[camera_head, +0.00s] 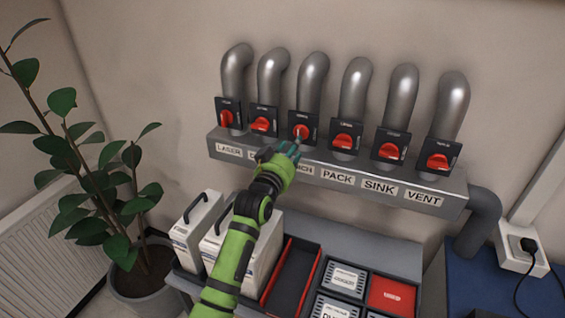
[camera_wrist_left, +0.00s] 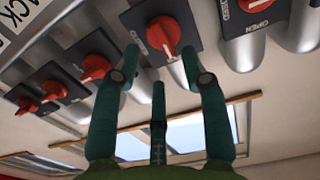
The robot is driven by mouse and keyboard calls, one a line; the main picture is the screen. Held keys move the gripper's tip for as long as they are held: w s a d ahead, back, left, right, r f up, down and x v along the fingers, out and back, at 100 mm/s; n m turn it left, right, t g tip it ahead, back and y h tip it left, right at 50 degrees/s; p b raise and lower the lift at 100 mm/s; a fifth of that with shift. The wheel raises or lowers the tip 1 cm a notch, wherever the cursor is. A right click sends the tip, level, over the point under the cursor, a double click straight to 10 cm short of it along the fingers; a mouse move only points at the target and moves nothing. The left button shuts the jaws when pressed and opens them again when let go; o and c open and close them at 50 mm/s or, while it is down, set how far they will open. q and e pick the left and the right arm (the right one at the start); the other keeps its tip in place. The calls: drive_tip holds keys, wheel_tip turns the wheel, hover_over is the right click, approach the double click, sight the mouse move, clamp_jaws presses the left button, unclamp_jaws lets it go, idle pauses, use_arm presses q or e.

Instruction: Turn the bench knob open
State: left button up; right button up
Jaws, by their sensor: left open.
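The bench knob (camera_head: 302,132) is a red knob on a dark plate, third from the left in a row of red knobs under grey pipes. Its label is partly covered by my left gripper (camera_head: 287,150), so only the last letters show. In the left wrist view the red knob (camera_wrist_left: 163,36) sits just ahead of the open, teal fingers of my left gripper (camera_wrist_left: 160,62). Two fingertips flank the knob and a third finger is below it. I cannot tell whether any finger touches it. My right gripper is not in view.
Neighbouring red knobs (camera_head: 262,124) and (camera_head: 343,141) stand close on both sides. A grey labelled ledge (camera_head: 440,180) runs below them. White cases (camera_head: 197,232) and a red-lined tray (camera_head: 292,275) lie below. A potted plant (camera_head: 85,165) is at left.

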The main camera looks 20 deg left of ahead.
use_arm(q)
drive_tip(key=s, duration=0.6)
drive_tip(key=shift+s+a, duration=0.15)
drive_tip(key=shift+s, duration=0.25)
